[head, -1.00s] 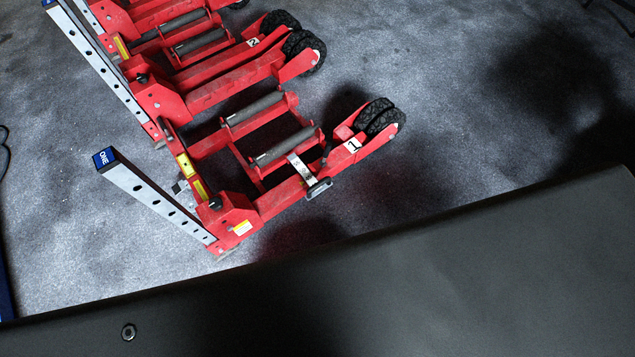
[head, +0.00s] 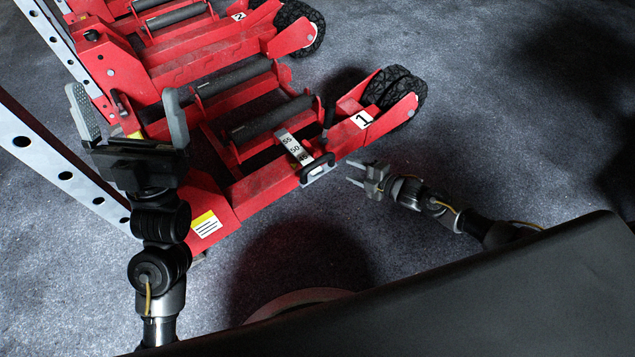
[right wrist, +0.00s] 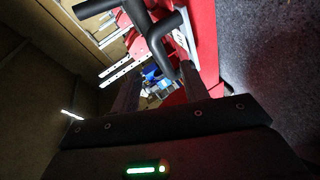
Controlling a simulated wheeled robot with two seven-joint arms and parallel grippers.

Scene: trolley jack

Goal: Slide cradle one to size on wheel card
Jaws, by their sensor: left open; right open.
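Cradle one is the near red jack frame (head: 262,190) with a white "1" label (head: 361,119) and two dark rollers, the nearer roller (head: 272,119) beside a white size scale (head: 292,145) marked 55, 50 and 45. A grey and black handle (head: 318,169) sits at the scale's near end. My right gripper (head: 350,173) is open and empty, just right of this handle and apart from it. In the right wrist view, dark bars (right wrist: 165,35) lie beyond its open fingers (right wrist: 160,88). My left gripper (head: 123,92) is open above the frame's left end. I see no wheel card.
A second red cradle with a "2" label (head: 239,17) stands behind. Black wheels (head: 393,92) are at cradle one's right end. A dark surface (head: 480,290) fills the lower right. Grey carpet is clear at right.

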